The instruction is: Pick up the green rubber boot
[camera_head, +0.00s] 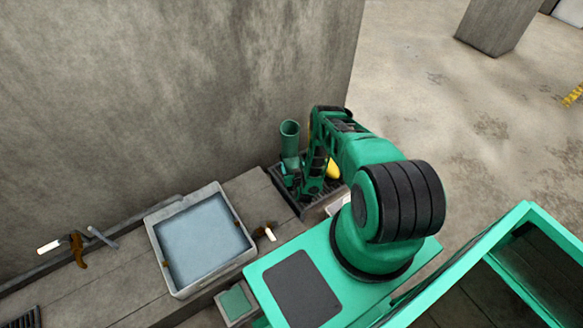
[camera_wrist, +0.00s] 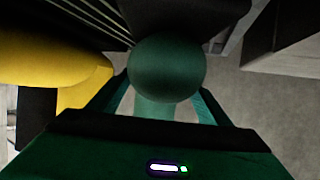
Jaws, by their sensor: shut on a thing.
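The green rubber boot (camera_head: 290,143) shows in the head view with its open shaft pointing up, at the dark ribbed tray by the wall. Its lower part is partly hidden by my gripper (camera_head: 308,184). In the wrist view the boot (camera_wrist: 167,68) appears as a rounded dark green shape between the two fingers of my gripper (camera_wrist: 158,108). The gripper is shut on the boot. I cannot tell whether the boot touches the tray.
A yellow object (camera_head: 333,169) sits right beside the gripper, and shows large at left in the wrist view (camera_wrist: 50,62). The dark ribbed tray (camera_head: 283,189) lies on a bench. A white-rimmed basin (camera_head: 158,246) is left of it. A concrete wall (camera_head: 180,90) rises behind.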

